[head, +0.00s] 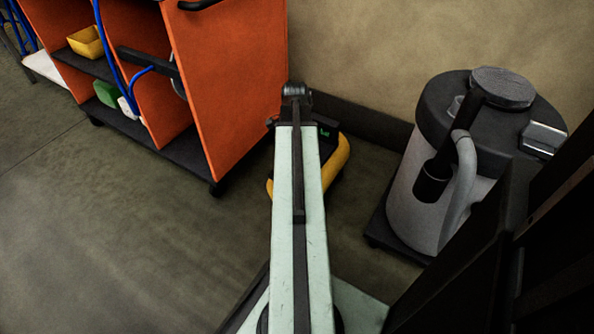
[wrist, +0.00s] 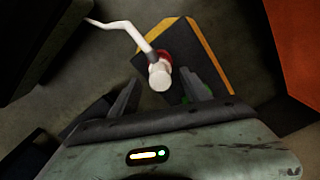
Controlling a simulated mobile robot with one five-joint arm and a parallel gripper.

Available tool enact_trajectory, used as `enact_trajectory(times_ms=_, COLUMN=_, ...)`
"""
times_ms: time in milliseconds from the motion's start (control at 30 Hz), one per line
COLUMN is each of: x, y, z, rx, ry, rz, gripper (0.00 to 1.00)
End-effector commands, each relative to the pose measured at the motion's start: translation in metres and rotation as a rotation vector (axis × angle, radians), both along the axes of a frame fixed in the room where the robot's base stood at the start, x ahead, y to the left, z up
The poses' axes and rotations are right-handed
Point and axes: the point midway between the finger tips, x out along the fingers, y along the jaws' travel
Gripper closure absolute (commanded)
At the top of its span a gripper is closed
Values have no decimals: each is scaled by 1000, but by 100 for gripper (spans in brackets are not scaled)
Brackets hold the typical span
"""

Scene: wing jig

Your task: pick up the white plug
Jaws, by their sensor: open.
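The white plug (wrist: 160,76) shows in the wrist view, its round white end facing the camera. A red part sits just behind it, and a pale bent cord or hose runs from there to the upper left. My gripper (wrist: 161,84) is open, with one dark finger on each side of the plug in the picture. The fingers look apart from the plug; I cannot tell how far beyond the fingertips it lies. In the head view I cannot make out the plug, and my arm covers part of that area.
A dark, yellow-edged object (head: 341,160) lies on the floor beyond my arm; its yellow edge (wrist: 212,55) shows behind the plug. An orange cart (head: 235,85) with shelves stands left. A grey canister machine (head: 410,195) stands right, near the wall. Floor at lower left is clear.

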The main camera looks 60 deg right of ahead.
Motion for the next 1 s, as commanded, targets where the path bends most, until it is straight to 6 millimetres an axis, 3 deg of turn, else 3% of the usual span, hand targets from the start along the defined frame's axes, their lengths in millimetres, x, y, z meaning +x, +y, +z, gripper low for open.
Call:
enact_trajectory(times_ms=33, x=-1, y=0, z=-19, rx=0, ry=0, rz=0, gripper=45)
enact_trajectory(times_ms=100, x=0, y=0, z=-27, rx=0, ry=0, rz=1, gripper=45)
enact_trajectory(times_ms=367, x=0, y=0, z=-24, rx=0, ry=0, rz=1, gripper=45)
enact_trajectory(times_ms=567, x=0, y=0, z=-24, rx=0, ry=0, rz=2, gripper=100)
enact_trajectory(times_ms=1000, x=1, y=1, z=-16, rx=0, ry=0, rz=4, gripper=100)
